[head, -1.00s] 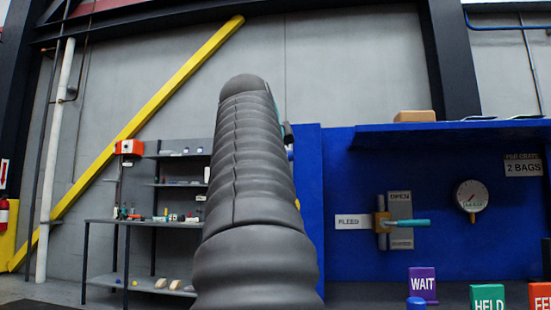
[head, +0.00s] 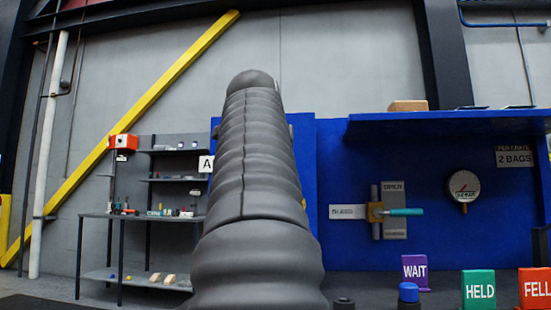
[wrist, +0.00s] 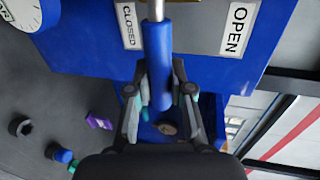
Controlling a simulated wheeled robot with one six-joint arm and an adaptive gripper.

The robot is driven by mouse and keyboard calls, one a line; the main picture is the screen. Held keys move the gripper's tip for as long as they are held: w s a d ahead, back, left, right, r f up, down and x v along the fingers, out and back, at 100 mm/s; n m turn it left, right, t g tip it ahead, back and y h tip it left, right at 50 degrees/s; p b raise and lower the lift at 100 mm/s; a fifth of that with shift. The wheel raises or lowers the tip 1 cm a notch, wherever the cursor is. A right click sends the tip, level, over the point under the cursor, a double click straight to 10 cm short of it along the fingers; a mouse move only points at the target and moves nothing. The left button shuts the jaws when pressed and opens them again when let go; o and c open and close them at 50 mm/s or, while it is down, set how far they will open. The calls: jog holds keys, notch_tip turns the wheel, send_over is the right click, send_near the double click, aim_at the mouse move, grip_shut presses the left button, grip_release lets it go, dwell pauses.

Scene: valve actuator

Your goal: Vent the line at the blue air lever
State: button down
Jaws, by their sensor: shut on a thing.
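The blue air lever (wrist: 158,75) shows in the wrist view as a blue sleeve on a metal rod. Its rod runs up out of the picture between a CLOSED label (wrist: 129,27) on the left and an OPEN label (wrist: 238,29) on the right. My gripper (wrist: 160,92) has one finger on each side of the blue sleeve and is shut on it. In the head view my arm stands in front, and the gripper and blue lever are hidden behind it.
The blue panel carries a teal-handled lever (head: 403,212) and a gauge (head: 464,187). Below stand WAIT (head: 415,272), HELD (head: 478,291) and FELL (head: 535,289) blocks and a blue-capped object (head: 408,292). A shelf unit (head: 150,217) stands at left.

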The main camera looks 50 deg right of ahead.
jog(key=c, duration=1)
grip_release()
jog(key=shift+f, duration=0.1)
jog(key=v, duration=1.2)
jog(key=shift+s, duration=0.1)
